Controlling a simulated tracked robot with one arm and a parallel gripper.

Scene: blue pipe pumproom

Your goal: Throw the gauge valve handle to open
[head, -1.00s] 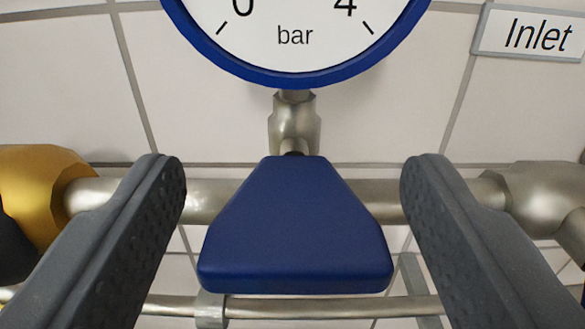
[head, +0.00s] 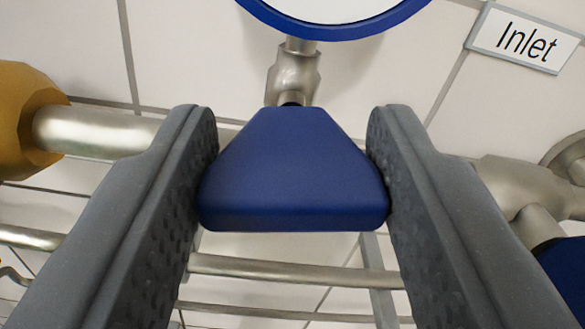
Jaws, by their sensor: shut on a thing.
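The gauge valve handle (head: 293,172) is a blue, wedge-shaped grip in the middle of the head view, narrow at the top and wide toward me. My gripper (head: 290,140) has one grey finger on each side of it, and both pads touch its wide end. The gripper is shut on the handle. Behind the handle is the metal valve body (head: 293,75) on a short stem below the round gauge (head: 330,30). Only the lower part of the gauge's blue rim and white face shows.
A horizontal metal pipe (head: 95,132) runs behind the handle to a yellow fitting (head: 28,118) at left. A pipe joint (head: 515,185) and another blue part (head: 565,268) are at right. An "Inlet" sign (head: 525,38) hangs on the tiled wall. Thin rails (head: 290,270) cross below.

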